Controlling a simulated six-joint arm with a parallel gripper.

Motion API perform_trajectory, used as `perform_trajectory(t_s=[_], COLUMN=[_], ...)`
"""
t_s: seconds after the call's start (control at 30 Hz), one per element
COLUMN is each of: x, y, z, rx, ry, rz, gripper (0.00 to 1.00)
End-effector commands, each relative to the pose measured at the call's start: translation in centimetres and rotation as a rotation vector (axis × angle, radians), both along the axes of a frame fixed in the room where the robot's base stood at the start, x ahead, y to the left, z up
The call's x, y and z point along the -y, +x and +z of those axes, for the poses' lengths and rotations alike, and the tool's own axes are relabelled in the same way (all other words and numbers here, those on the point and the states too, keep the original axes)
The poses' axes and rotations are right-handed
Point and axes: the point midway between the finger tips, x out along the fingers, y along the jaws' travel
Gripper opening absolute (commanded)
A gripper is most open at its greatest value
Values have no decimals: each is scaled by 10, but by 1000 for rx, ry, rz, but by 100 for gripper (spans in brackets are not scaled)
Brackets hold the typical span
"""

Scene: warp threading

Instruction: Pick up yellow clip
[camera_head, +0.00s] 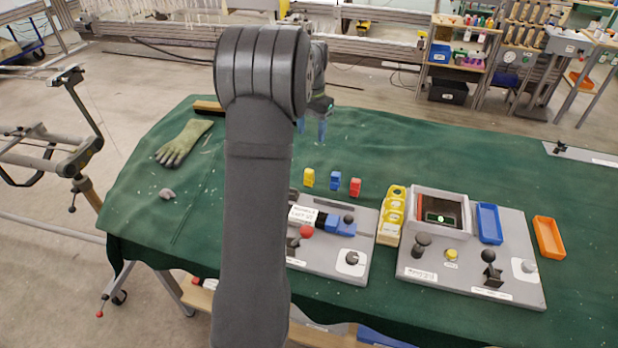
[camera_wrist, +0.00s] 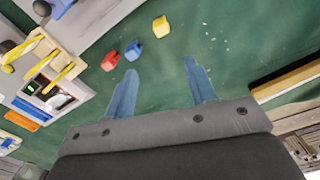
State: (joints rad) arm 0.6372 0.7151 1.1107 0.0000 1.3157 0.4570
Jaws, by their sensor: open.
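The yellow clip (camera_head: 308,179) stands on the green cloth at the left end of a short row, beside a blue clip (camera_head: 335,182) and a red clip (camera_head: 355,187). In the wrist view the yellow clip (camera_wrist: 161,27) lies ahead of my gripper, above and between the fingertips in the picture. The blue clip (camera_wrist: 132,51) and red clip (camera_wrist: 110,61) are to its left. My gripper (camera_wrist: 160,75) is open and empty, its two blue fingers apart from all the clips. In the head view its fingers (camera_head: 321,130) show beyond the row, partly hidden by my arm.
Two grey boards with knobs and levers stand in front of the clips: a left board (camera_head: 345,262) and a right board (camera_head: 470,275). Yellow blocks (camera_head: 393,212), a blue tray (camera_head: 489,224) and an orange tray (camera_head: 549,238) are nearby. A glove (camera_head: 185,143) lies left. Cloth behind the clips is clear.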

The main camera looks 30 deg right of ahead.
Motion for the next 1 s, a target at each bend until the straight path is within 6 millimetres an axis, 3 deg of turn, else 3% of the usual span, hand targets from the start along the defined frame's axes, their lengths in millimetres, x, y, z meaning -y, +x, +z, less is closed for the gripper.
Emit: perform_trajectory(t_s=[0.13,0.33,0.8,1.0], x=[1,1,0,0], y=[0,-1,-1,0], z=[-1,-12,-107,-124], rx=[0,-3,-3,-1], ry=[0,3,3,1], rz=[161,226,224,223], gripper=[51,51,51,51])
